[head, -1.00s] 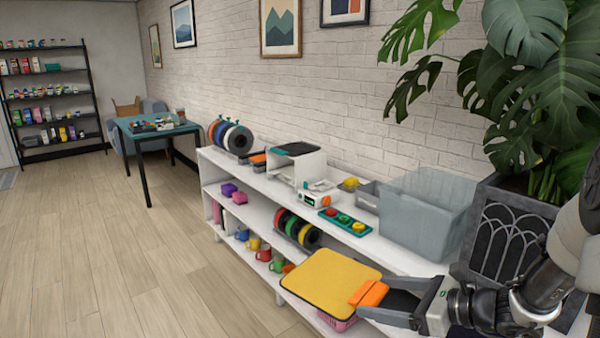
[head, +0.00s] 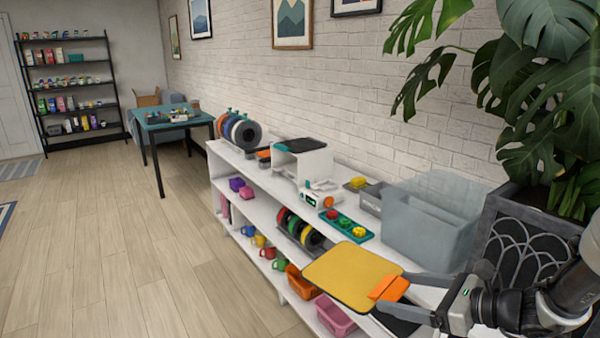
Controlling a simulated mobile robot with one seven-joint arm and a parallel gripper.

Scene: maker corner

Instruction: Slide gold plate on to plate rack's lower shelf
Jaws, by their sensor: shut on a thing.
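The gold plate (head: 350,273) is a flat, rounded square with a dark edge and an orange tab (head: 389,288) on its right side. My gripper (head: 391,291) is shut on it at the tab and holds it roughly level, in front of the white shelf unit. The plate rack (head: 316,166) appears to be the white open stand farther back on the unit's top, with a black plate (head: 304,145) on its upper level. The gold plate is apart from it, nearer to me. The inside of its lower shelf is hard to see.
On the unit's top stand spools (head: 241,133), a small white-and-orange device (head: 320,194), a teal tray (head: 346,225) with coloured knobs and a clear grey bin (head: 432,222). A large plant (head: 545,90) overhangs at right. The floor (head: 130,260) at left is clear.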

